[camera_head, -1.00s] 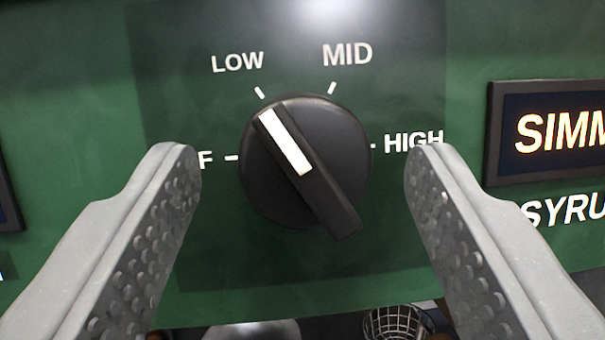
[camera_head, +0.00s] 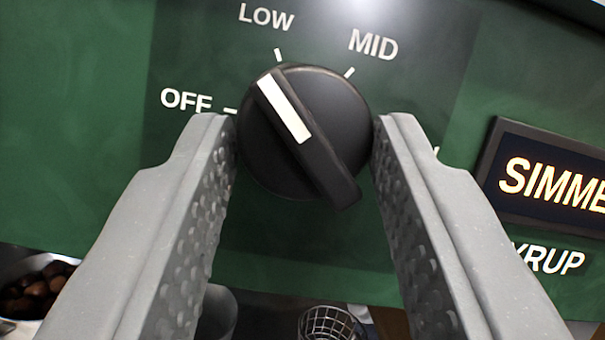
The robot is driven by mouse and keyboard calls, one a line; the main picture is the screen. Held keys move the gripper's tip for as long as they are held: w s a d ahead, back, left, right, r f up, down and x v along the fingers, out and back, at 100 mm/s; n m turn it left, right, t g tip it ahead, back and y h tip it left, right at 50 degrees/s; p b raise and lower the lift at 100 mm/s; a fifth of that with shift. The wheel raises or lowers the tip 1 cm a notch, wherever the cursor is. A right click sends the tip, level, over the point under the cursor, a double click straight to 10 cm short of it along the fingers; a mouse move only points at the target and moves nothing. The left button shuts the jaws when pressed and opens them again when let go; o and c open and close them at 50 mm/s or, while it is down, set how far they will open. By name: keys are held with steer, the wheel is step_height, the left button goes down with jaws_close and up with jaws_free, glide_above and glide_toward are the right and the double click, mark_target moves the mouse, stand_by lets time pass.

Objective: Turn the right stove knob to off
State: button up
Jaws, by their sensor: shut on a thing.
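The black stove knob (camera_head: 338,112) sits on the green panel with a white pointer line on its grip bar. The line points up and left, close to the LOW mark and short of the OFF mark at the left. My gripper (camera_head: 306,128) has one finger on each side of the knob, and the fingertips are against its left and right edges. It is shut on the knob. The HIGH label is hidden behind the right finger.
A lit display (camera_head: 555,185) reading "SIMME" is at the right of the panel. Below the panel are a bowl of chestnuts (camera_head: 38,285) at lower left and a wire basket (camera_head: 328,323) at bottom centre.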

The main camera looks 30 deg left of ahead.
steer(key=n+g+y, duration=0.1)
steer(key=n, duration=0.1)
steer(key=n+g+y, duration=0.1)
steer(key=n, duration=0.2)
steer(key=n+g+y, duration=0.1)
steer(key=n, duration=0.2)
steer(key=shift+w+d+g, duration=0.1)
steer(key=shift+d+g, duration=0.05)
steer(key=shift+g, duration=0.15)
steer(key=shift+n+g+b, duration=0.35)
steer(key=shift+n+g, duration=0.45)
steer(key=shift+n, duration=1.3)
steer(key=o, duration=1)
steer(key=shift+r, duration=0.1)
steer(key=shift+d, duration=0.1)
steer(key=shift+d, duration=0.25)
steer(key=p+v, duration=0.3)
steer(key=v, duration=1)
steer(key=shift+f, duration=0.25)
